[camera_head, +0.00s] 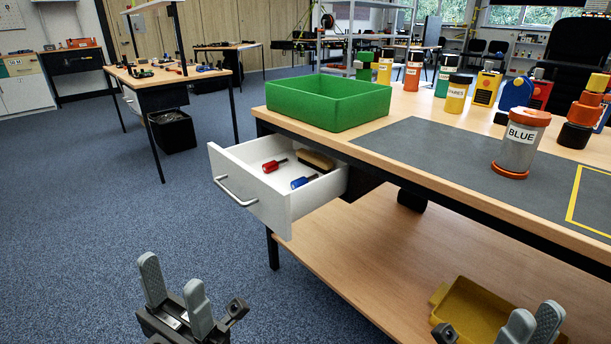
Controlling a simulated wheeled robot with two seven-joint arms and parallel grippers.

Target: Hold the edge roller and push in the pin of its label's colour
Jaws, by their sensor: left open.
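The edge roller (520,144) appears to be the upright grey cylinder with orange ends, standing on the dark mat at the right of the bench. Its label reads BLUE. A blue-handled pin (303,181) and a red-handled pin (274,165) lie in the open white drawer (262,203). My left gripper (172,279) is open and empty, low over the floor in front of the drawer. My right gripper (535,314) is at the bottom right, partly cut off, below the bench top. Its opening cannot be judged. Neither gripper touches the roller or pins.
A brown block or brush (316,161) lies in the drawer. A green bin (328,102) stands on the bench above it. Several labelled containers line the back of the bench. A yellow tray (478,304) sits on the lower shelf. The dark mat (430,150) is clear left of the roller.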

